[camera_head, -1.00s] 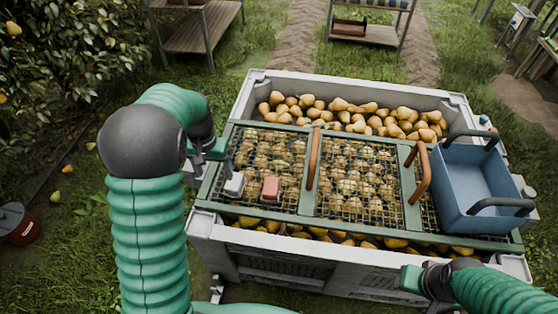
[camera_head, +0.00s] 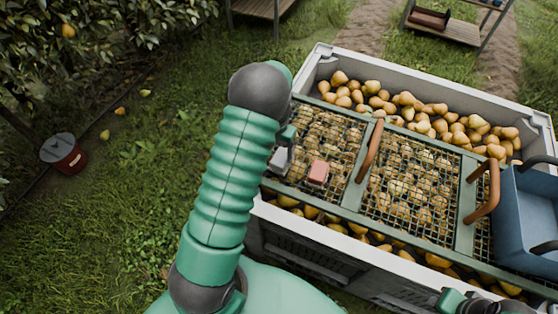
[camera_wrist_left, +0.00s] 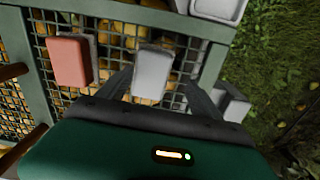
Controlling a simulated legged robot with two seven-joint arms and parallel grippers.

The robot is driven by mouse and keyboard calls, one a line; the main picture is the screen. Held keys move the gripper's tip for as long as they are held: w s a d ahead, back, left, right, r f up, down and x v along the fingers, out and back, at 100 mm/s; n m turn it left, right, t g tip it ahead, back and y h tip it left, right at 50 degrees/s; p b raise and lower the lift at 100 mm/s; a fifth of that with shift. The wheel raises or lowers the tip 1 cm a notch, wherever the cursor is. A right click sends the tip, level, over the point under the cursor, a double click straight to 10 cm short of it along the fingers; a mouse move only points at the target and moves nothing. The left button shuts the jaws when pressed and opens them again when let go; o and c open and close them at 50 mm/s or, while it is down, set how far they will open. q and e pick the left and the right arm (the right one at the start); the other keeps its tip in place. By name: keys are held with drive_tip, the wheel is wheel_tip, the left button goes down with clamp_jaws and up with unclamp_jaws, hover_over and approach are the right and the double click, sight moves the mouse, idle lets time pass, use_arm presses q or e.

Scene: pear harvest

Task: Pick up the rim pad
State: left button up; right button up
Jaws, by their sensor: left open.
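A light grey pad (camera_head: 281,161) and a pinkish-red pad (camera_head: 318,173) lie on the wire mesh at the left end of the green frame. I cannot tell for sure which is the rim pad. My left gripper (camera_head: 287,139) is over the grey pad and partly hides it. In the left wrist view my open gripper (camera_wrist_left: 160,84) has the grey pad (camera_wrist_left: 152,72) between and just beyond its fingers. The red pad (camera_wrist_left: 70,60) lies to its left there. My right gripper (camera_head: 450,300) shows only partly at the bottom right; its jaws are unclear.
The pale bin (camera_head: 385,264) holds many pears under the mesh. Brown handles (camera_head: 369,150) stand up from the green frame. A blue crate (camera_head: 527,215) sits on its right end.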

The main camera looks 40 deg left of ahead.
sight(281, 158)
use_arm(q)
drive_tip(key=f, duration=0.1)
drive_tip(key=d+f, duration=0.1)
drive_tip(key=f, duration=0.1)
drive_tip(key=shift+w+d+b, duration=0.15)
drive_tip(key=shift+d+b, duration=0.15)
drive_tip(key=shift+w+d, duration=0.1)
drive_tip(key=shift+d, duration=0.15)
drive_tip(key=shift+a, duration=0.35)
drive_tip(key=c, duration=0.3)
drive_tip(key=shift+a+f, duration=0.15)
drive_tip(key=shift+a, duration=0.1)
drive_tip(key=c, duration=0.5)
drive_tip(key=shift+d, duration=0.2)
drive_tip(key=c, duration=0.5)
drive_tip(key=shift+o, duration=0.2)
drive_tip(key=shift+d, duration=0.15)
drive_tip(key=shift+a+r+p, duration=0.2)
drive_tip(key=shift+r+p, duration=0.4)
drive_tip(key=shift+r, duration=1.25)
drive_tip(key=s+d+r+p, duration=0.1)
drive_tip(key=s+d, duration=0.9)
drive_tip(key=s, duration=0.2)
drive_tip(key=shift+d+r, duration=0.25)
drive_tip(key=shift+d, duration=0.15)
use_arm(e)
drive_tip(key=shift+d+r, duration=0.6)
drive_tip(key=shift+d, duration=0.05)
use_arm(q)
drive_tip(key=shift+s, duration=0.1)
